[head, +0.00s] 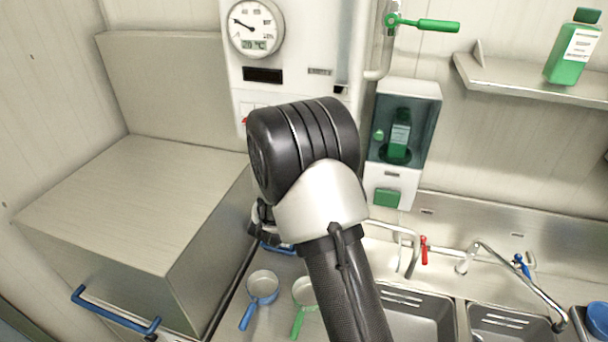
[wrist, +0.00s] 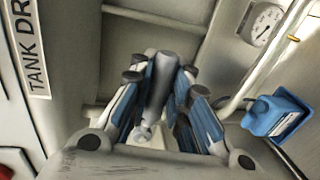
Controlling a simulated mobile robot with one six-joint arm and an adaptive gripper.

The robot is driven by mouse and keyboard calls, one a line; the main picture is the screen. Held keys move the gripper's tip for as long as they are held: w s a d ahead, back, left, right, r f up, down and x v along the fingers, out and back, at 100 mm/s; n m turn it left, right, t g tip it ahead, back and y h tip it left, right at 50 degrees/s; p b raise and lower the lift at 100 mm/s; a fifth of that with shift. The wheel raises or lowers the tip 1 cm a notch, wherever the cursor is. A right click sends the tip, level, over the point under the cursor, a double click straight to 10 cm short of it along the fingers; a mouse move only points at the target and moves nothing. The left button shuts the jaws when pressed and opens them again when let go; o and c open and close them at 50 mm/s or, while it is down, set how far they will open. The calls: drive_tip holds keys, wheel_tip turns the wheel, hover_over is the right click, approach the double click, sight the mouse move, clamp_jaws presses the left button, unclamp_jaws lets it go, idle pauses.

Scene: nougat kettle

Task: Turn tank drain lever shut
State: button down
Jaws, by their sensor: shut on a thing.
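In the wrist view, my gripper (wrist: 160,105) is shut, its blue-padded fingers on either side of a dark grey lever (wrist: 159,82). The lever's rounded end points up in the picture, and a pale knob-like part shows at its lower end between the fingers. A sign (wrist: 38,60) reading "TANK DR" is cut off at the left edge. In the head view, my arm hides the lever and most of my gripper; only a dark bit of the gripper (head: 262,222) shows beside the arm.
In the wrist view, a blue object (wrist: 272,116), a pale pipe and a round gauge (wrist: 264,25) are at the right. In the head view, a steel box (head: 130,200) stands left. Blue (head: 263,285) and green pans, sinks and taps lie below and right. A green-handled valve (head: 437,25) is above.

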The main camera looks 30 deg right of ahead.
drive_tip(key=c, duration=1.7)
unclamp_jaws()
drive_tip(key=shift+s+a, duration=0.15)
drive_tip(key=shift+o, duration=0.9)
drive_tip(key=v, duration=1.2)
drive_tip(key=shift+r, duration=0.1)
